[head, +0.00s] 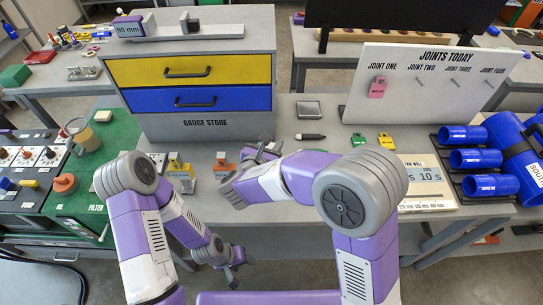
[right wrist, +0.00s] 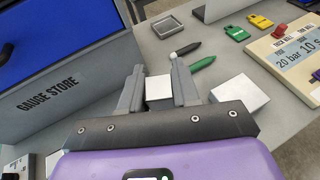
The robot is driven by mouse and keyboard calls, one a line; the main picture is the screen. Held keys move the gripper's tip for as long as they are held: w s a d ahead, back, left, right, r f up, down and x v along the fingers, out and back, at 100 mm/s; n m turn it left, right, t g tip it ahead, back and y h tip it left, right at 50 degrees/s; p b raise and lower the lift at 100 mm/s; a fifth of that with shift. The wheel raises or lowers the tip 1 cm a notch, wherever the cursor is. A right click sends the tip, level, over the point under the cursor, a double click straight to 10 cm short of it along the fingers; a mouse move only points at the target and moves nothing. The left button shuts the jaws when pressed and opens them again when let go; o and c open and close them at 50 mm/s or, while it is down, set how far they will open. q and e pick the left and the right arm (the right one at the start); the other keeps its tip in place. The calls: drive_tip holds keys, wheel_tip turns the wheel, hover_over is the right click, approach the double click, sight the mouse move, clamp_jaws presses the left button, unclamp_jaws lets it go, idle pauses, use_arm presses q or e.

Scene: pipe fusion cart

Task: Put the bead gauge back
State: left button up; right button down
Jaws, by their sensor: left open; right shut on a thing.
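My right gripper (right wrist: 157,80) is shut on a small pale block (right wrist: 158,90), low over the grey bench in front of the gauge store. I cannot read any marking that names this block as the bead gauge. In the head view my right gripper (head: 264,150) partly hides what it holds. The gauge store (head: 205,123) has a yellow drawer (head: 190,70) above a blue drawer (head: 195,98), both shut. A yellow-topped block (head: 179,172) and an orange piece (head: 222,166) stand in front of it. My left gripper (head: 226,256) is open and empty, below the bench's front edge.
Another pale block (right wrist: 240,97) is right of my right gripper. A dark pen (head: 310,136) and a grey tray (head: 308,109) lie behind it. Green and yellow tags (head: 386,141), a timer board (head: 428,185) and blue pipes (head: 480,160) are to the right.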

drive_tip(key=shift+w+f+b, duration=0.1)
drive_tip(key=shift+f+b, duration=0.25)
drive_tip(key=shift+f, duration=1.55)
drive_tip(key=shift+f, duration=0.15)
drive_tip(key=c, duration=0.8)
unclamp_jaws()
drive_tip(key=shift+r, duration=0.2)
drive_tip(key=v, duration=1.2)
drive_tip(key=shift+p, duration=0.4)
